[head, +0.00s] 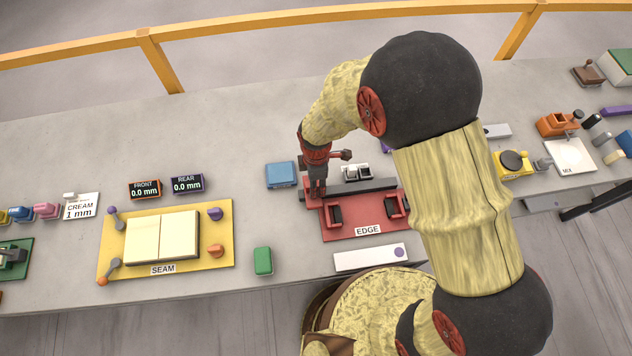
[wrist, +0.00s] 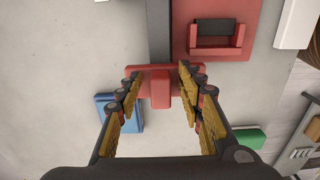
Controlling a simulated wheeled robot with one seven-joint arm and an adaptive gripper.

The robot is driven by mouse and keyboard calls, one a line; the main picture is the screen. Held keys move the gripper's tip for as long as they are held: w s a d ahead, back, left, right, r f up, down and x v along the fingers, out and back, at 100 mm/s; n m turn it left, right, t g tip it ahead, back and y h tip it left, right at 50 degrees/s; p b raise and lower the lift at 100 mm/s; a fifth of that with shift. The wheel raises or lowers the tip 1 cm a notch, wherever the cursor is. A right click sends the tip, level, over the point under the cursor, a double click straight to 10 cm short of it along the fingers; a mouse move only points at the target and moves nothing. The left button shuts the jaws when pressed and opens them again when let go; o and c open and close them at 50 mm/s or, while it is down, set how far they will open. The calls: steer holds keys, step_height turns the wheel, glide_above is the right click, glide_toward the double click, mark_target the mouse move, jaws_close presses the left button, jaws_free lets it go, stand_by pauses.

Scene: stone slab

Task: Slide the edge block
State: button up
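The red EDGE fixture (head: 340,222) lies on the stone slab with two dark-padded red cradles on it. A dark grey rail (head: 377,185) runs along its far side. In the wrist view the rail (wrist: 159,30) ends at a red block (wrist: 160,90) with a wider red crosspiece, which I take to be the edge block. My gripper (wrist: 158,73) is open, its fingers on either side of the red block with gaps showing at both sides. In the head view my gripper (head: 318,192) points down at the rail's left end and hides most of the block.
A blue block (head: 281,174) lies left of the gripper, close to a finger in the wrist view. A green block (head: 263,261) and the yellow SEAM board (head: 222,245) are further left. A white strip (head: 368,257) lies in front. A small black-and-white item (head: 355,173) stands behind the rail.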

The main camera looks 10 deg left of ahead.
steer(key=shift+c, duration=1)
steer(key=c, duration=0.7)
steer(key=shift+d, duration=0.1)
jaws_close()
